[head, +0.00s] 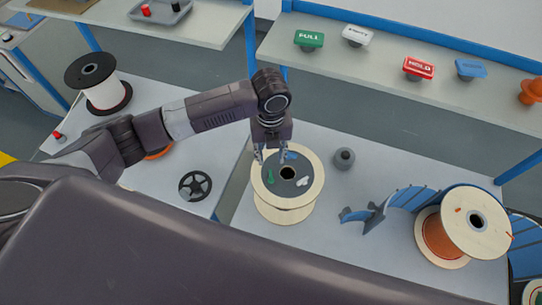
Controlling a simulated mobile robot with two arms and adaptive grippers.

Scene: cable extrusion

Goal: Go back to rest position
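My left arm reaches in from the left. Its gripper (271,157) points down over the back part of a wooden spool (286,208) with a dark grey disc on top. The two fingertips are apart and I see nothing held between them. A small green piece (270,177), a white piece (303,181) and a blue piece (292,156) lie on the disc around its centre hole. Whether the fingers touch the spool I cannot tell. My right gripper is not in view.
A grey weight-like object (344,158) stands right of the spool. A blue curved rack (405,198) and a copper-wound spool (477,222) are further right. A black handwheel (195,184) and a white-wound spool (104,92) are left. A shelf behind holds signs, including a green one (309,39).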

